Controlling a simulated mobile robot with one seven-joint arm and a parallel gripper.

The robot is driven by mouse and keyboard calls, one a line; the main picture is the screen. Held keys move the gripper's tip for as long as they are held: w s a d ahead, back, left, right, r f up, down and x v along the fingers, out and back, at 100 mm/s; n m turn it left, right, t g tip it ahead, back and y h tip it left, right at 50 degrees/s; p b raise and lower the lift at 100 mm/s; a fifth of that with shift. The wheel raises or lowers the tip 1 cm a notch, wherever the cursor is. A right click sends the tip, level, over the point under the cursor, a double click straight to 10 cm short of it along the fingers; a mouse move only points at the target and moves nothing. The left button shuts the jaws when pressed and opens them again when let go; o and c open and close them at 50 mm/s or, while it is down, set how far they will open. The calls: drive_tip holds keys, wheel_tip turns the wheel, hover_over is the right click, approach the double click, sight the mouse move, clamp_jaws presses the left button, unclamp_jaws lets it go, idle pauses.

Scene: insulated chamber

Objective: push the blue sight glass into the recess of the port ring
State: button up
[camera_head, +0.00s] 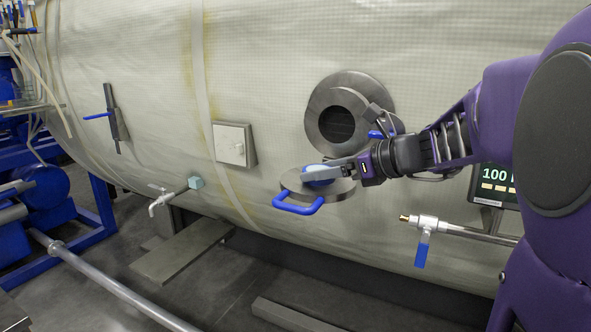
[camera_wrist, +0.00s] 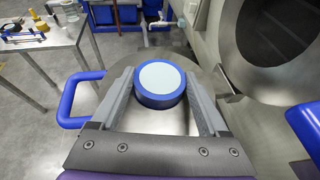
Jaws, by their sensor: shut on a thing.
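The blue sight glass (camera_wrist: 161,84) is a short round disc with a blue rim and a pale face. My gripper (camera_wrist: 160,76) is shut on it, one grey finger on each side. In the head view the sight glass (camera_head: 317,171) shows partly behind my gripper (camera_head: 324,174), over a round steel cover with a blue handle. I cannot tell whether it touches the cover. The port ring (camera_head: 320,106) is a thick steel ring around a dark opening on the chamber wall, above and apart from the sight glass. It also fills the right of the wrist view (camera_wrist: 233,73).
The steel cover (camera_head: 344,190) with its blue handle (camera_head: 298,209) stands out below the ring. A blue-handled clamp (camera_head: 376,134) sits at the ring's right. A valve (camera_head: 427,224) and a display (camera_head: 496,178) are right; a small wall box (camera_head: 232,145) is left.

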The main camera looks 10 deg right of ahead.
idle(0.3)
drive_tip(key=o, duration=1.4)
